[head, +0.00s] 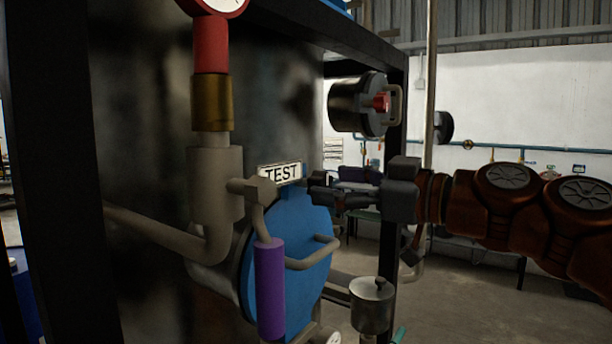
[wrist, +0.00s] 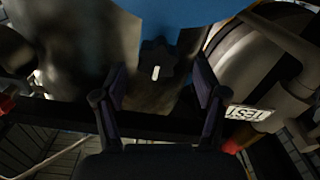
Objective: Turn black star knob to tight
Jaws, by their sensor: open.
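The black star knob (wrist: 157,66) shows in the wrist view, below a blue surface, with a pale upright mark on its face. My gripper (wrist: 161,82) is open, with one finger on each side of the knob in the picture. The fingers appear apart from the knob, and I cannot tell how far beyond the tips it lies. In the head view my gripper (head: 336,192) reaches in from the right, close to the TEST sign (head: 281,172). The knob is not clearly told from the dark fingertips there.
A blue round cover (head: 300,240) with a bent handle sits below the sign. A purple-gripped lever (head: 270,288) and grey pipes stand at its left. A black cylinder with a red part (head: 361,104) is above my gripper. A metal cup (head: 371,305) is below.

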